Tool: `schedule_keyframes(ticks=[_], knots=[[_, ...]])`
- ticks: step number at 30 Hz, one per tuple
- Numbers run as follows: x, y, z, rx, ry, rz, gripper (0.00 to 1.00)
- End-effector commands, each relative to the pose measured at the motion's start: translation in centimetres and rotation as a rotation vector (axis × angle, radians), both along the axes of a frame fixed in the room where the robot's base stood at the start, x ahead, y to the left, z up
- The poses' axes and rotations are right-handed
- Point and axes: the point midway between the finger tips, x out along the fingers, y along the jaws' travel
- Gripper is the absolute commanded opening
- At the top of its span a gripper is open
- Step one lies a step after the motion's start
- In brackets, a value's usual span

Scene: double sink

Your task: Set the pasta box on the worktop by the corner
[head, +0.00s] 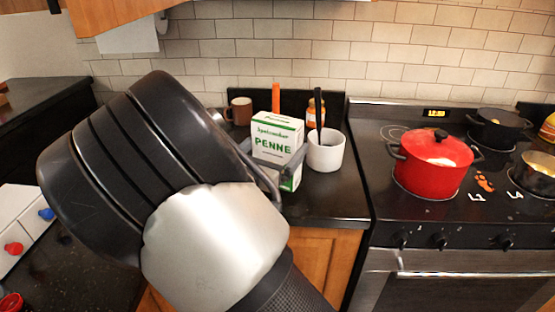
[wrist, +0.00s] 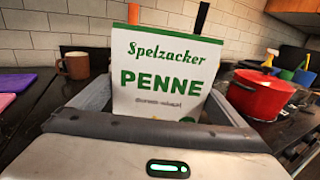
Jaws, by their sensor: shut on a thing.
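The pasta box (head: 277,138) is white with green lettering reading PENNE. It is upright between the fingers of my gripper (head: 272,160), over the dark worktop (head: 335,198) near its corner by the wall. In the wrist view the box (wrist: 165,75) stands between the two grey fingers of my gripper (wrist: 150,108), which are shut on it. I cannot tell whether the bottom of the box touches the worktop. My arm hides part of the worktop to the left.
A white cup (head: 325,153) holding a dark-handled utensil stands just right of the box. A brown mug (head: 240,110) and a jar (head: 312,112) are behind. A red pot (head: 436,165) sits on the stove to the right. The worktop front is clear.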

Motion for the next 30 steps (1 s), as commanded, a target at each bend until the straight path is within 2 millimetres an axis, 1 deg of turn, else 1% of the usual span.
schedule_keyframes(ticks=[3, 6, 16, 17, 18, 26, 30], knots=[[0.0, 0.0, -1.7, -0.004, -0.001, -0.001, 0.55], [0.0, 0.0, -2.9, -0.004, -0.001, -0.001, 0.55], [0.0, -0.1, -3.2, -0.001, -0.003, -0.001, 0.55], [0.0, 0.0, -3.4, -0.001, 0.000, -0.001, 0.97], [0.0, 0.0, -3.3, -0.001, 0.000, -0.001, 1.00], [-0.1, 0.0, -3.0, -0.001, 0.000, 0.000, 1.00], [-1.5, 0.7, -3.0, 0.000, 0.001, 0.001, 1.00]])
